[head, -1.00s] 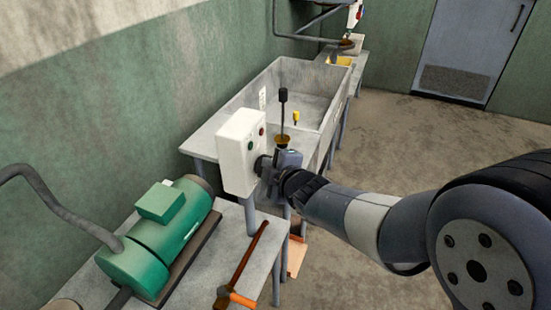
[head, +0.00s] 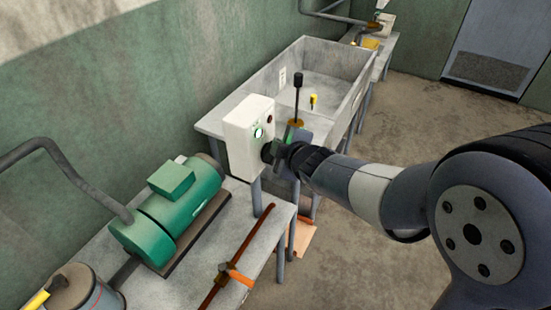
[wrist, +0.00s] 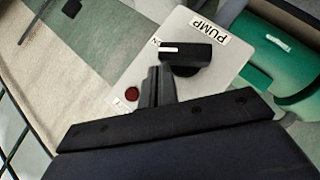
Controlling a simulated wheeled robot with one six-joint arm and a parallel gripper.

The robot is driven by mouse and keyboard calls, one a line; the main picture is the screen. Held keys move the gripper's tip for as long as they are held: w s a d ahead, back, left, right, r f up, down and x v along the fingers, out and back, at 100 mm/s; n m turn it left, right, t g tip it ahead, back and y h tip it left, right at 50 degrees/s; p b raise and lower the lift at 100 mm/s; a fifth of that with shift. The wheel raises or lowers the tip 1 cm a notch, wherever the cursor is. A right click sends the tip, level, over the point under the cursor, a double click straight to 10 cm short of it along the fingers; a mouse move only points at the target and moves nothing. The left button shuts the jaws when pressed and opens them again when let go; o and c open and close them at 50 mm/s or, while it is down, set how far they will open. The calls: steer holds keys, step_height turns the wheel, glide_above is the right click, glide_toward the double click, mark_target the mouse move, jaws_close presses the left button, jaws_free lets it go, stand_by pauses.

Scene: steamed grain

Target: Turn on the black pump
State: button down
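A white control box (head: 238,152) on a post stands at the bench end, mid-view. Its green light (head: 258,133) glows; a dark red button (head: 270,118) is beside it. The wrist view shows its "PUMP" label (wrist: 208,27), a black rotary knob (wrist: 187,55) with a white mark, and the red button (wrist: 132,94). My gripper (wrist: 157,72) has its fingers close together at the knob's left end; whether they touch it I cannot tell. In the head view my gripper (head: 273,151) is at the box face. The pump visible is green (head: 165,220), not black.
A grey trough (head: 340,75) stands behind the box, with a black-topped lever (head: 298,95) near it. An orange-brown rod (head: 240,255) lies on the front bench. A grey drum (head: 78,288) is at lower left. The floor to the right is clear.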

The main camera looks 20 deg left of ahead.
steer(key=shift+w+f, duration=0.2)
steer(key=shift+w, duration=0.95)
steer(key=shift+w, duration=0.1)
stand_by(1.1)
steer(key=s+d+r+p, duration=0.3)
steer(key=d+r+p, duration=0.4)
steer(key=r, duration=0.3)
steer(key=shift+s+r+p, duration=0.15)
steer(key=shift+r+p, duration=0.2)
steer(key=shift+p, duration=0.1)
